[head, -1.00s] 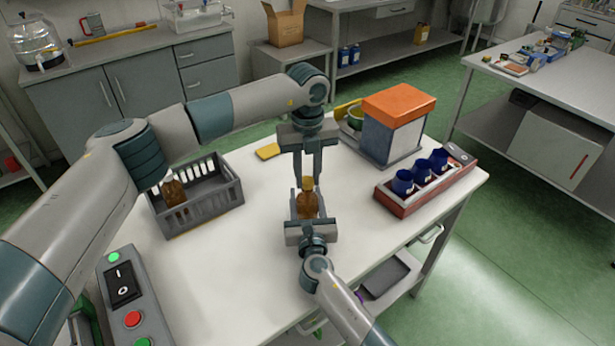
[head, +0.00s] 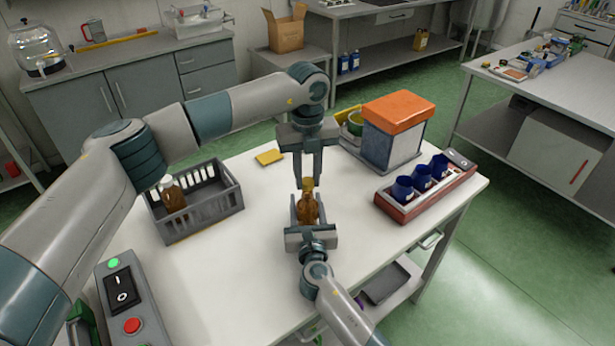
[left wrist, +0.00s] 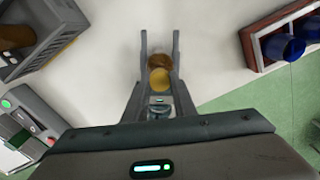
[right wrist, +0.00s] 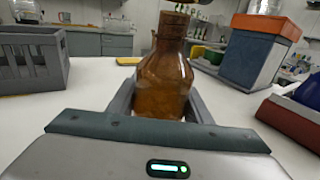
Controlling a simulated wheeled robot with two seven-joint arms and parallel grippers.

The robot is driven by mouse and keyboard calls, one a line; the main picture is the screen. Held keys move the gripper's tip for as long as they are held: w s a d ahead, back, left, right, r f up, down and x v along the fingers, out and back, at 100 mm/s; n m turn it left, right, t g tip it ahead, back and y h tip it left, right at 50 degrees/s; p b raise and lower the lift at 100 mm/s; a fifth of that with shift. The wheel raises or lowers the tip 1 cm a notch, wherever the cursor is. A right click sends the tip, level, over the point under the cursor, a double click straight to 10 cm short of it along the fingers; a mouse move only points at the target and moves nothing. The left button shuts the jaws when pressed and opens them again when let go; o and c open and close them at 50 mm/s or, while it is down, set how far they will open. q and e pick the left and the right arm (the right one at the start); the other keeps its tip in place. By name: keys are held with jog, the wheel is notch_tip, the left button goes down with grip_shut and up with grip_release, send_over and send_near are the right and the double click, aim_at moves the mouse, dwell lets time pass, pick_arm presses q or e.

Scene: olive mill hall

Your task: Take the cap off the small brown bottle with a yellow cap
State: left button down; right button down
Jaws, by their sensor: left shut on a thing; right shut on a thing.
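The small brown bottle (head: 307,211) stands upright above the table's front part, its body between the fingers of my right gripper (right wrist: 157,108), which is shut on it. In the head view the cap (head: 308,184) is just over the neck. In the left wrist view the cap appears offset from the bottle (left wrist: 159,60). The gap between them is hard to judge.
A grey crate (head: 205,218) at left holds another brown bottle (head: 172,196) with a pale top. A switch box (head: 122,290) is at the front left. An orange-topped box (head: 393,138) and a red tray (head: 411,201) with blue containers stand right. A yellow pad (head: 268,157) lies behind.

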aim_at(307, 181)
pick_arm(q)
jog(key=shift+r, duration=1.9)
pick_arm(e)
jog(key=c, duration=0.8)
grip_release()
jog(key=shift+c, duration=0.2)
jog(key=shift+s, duration=0.15)
pick_arm(q)
jog(key=shift+f+b, duration=0.45)
jog(key=shift+b, duration=0.05)
pick_arm(e)
jog(key=s, duration=0.7)
jog(key=s+d, duration=0.1)
jog(key=s, duration=0.3)
jog(key=shift+s+d, duration=0.1)
jog(key=shift+s, duration=0.25)
